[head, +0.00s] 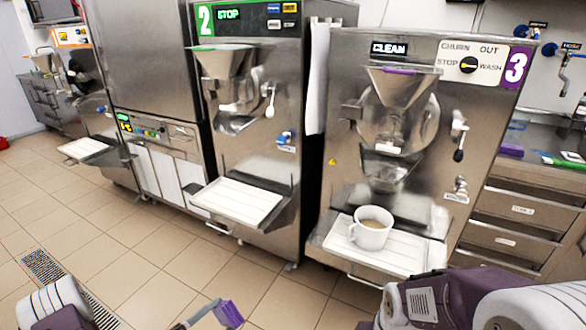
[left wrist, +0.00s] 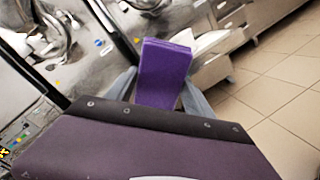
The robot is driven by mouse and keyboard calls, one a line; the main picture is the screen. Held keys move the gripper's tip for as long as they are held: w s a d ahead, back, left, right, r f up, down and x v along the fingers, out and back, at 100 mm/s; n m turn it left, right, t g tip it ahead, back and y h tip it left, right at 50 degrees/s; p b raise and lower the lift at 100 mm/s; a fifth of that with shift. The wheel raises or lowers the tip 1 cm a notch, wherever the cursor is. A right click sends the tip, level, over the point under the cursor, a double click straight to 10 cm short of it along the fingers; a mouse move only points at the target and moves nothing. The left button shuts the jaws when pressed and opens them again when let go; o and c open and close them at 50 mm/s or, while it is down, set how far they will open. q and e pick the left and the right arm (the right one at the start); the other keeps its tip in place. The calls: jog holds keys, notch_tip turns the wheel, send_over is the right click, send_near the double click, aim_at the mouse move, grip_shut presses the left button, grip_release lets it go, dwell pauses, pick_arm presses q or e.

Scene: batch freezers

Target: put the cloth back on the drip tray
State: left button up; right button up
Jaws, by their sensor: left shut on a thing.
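A purple cloth (head: 229,314), folded into a flat block, is at the bottom edge of the head view. My left gripper (head: 212,313) is shut on it, and the cloth stands between the two grey fingers. The cloth also shows upright in the left wrist view (left wrist: 163,72). The drip tray (head: 405,257) of freezer 3 juts out at centre right, with a white cup (head: 372,238) standing on it. Freezer 2 has its own drip tray (head: 238,203). The held cloth is apart from both trays, in front of them. My right gripper is out of frame.
Freezer 3 (head: 335,190) and freezer 2 (head: 275,90) stand side by side. Another drip tray (head: 85,149) juts out at far left. A counter with drawers (head: 520,210) is on the right, with a purple item (head: 510,151) on it. The tiled floor (head: 130,250) in front is clear.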

pick_arm(q)
notch_tip(320, 180, up, 13)
jog(key=n+t+y+p, duration=0.1)
jog(key=n+y+p, duration=0.1)
jog(key=p, duration=1)
jog(key=shift+s+a+t+y, duration=0.15)
jog(key=shift+s+t+y, duration=0.15)
jog(key=shift+t, duration=0.1)
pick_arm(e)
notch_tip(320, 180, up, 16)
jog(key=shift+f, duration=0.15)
